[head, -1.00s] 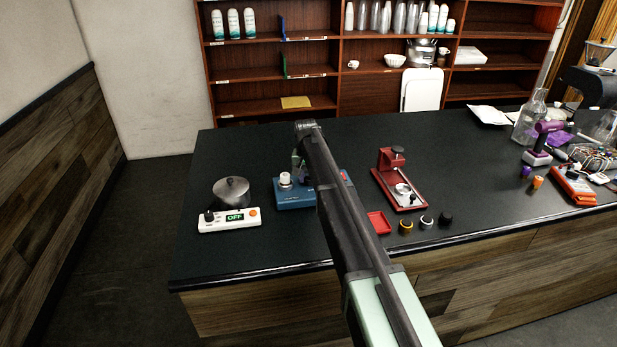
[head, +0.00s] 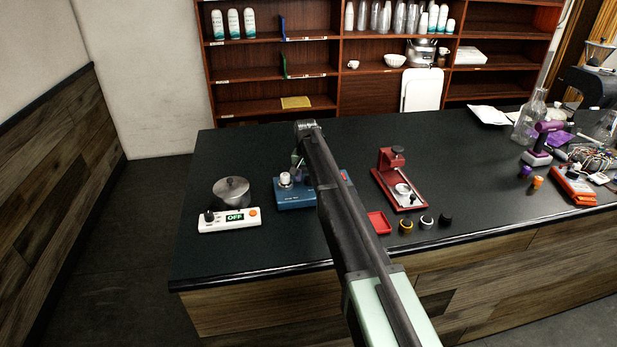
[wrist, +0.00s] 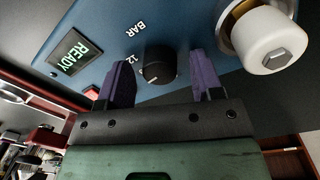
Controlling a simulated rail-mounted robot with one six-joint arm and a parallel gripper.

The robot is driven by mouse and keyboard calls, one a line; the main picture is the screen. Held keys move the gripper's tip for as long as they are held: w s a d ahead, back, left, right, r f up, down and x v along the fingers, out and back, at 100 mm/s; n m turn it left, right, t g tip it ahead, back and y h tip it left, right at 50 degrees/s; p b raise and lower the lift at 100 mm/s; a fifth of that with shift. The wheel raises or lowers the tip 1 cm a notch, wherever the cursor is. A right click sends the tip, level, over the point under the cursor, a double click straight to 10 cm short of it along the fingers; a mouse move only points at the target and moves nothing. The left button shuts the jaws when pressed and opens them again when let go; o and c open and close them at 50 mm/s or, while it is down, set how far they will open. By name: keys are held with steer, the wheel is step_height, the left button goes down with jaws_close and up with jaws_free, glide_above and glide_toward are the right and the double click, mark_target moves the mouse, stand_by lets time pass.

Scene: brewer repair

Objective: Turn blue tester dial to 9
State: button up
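The blue tester (head: 294,197) stands on the dark counter, partly hidden behind my arm in the head view. In the wrist view its blue face (wrist: 185,22) fills the top. The black dial (wrist: 158,66) sits there near the markings "BAR" and "12"; its exact setting is not readable. My gripper (wrist: 162,72) is open, its two purple fingers on either side of the dial with a visible gap at each side. In the head view my gripper (head: 298,168) is over the tester, mostly behind my arm.
A white knob (wrist: 269,42) on a metal fitting is close to the right finger. A lit "READY" display (wrist: 76,53) and a red button (wrist: 91,92) are on the left.

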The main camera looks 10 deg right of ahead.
mark_target(307, 178)
step_height(307, 178, up, 11)
steer(key=p, duration=1.1)
steer(key=shift+a, duration=0.2)
steer(key=shift+w+f, duration=0.1)
steer(key=s+f+n+b, duration=0.2)
steer(key=s, duration=1.8)
steer(key=s+f+n+b, duration=0.2)
steer(key=s+f+b, duration=0.1)
steer(key=s, duration=1.8)
steer(key=shift+d+n+y, duration=0.3)
